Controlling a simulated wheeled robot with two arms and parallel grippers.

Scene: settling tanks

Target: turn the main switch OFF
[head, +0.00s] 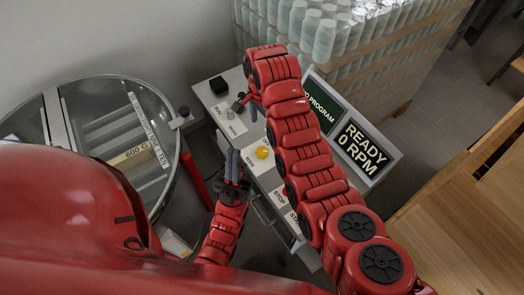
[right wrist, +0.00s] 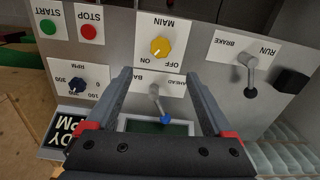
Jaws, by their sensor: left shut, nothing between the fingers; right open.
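The yellow main switch (head: 262,152) sits on the sloping grey control panel in the head view. The right wrist view shows its yellow knob (right wrist: 160,46) upside down on a white plate marked MAIN, OFF and ON. I cannot tell which mark it points to. My right gripper (right wrist: 158,73) is open over the panel, its fingertips just below the knob in that view and apart from it. A blue-tipped lever (right wrist: 165,118) shows between its fingers. My left gripper (head: 233,165) is shut and empty, left of the main switch near the panel's edge.
Near the switch are a green START button (right wrist: 48,26), a red STOP button (right wrist: 89,32), a speed dial (right wrist: 76,85) and a BRAKE/RUN lever (right wrist: 250,75). A screen (head: 358,146) reads READY 0 RPM. A round glass-topped tank (head: 110,83) stands left, wrapped bottles (head: 350,40) behind.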

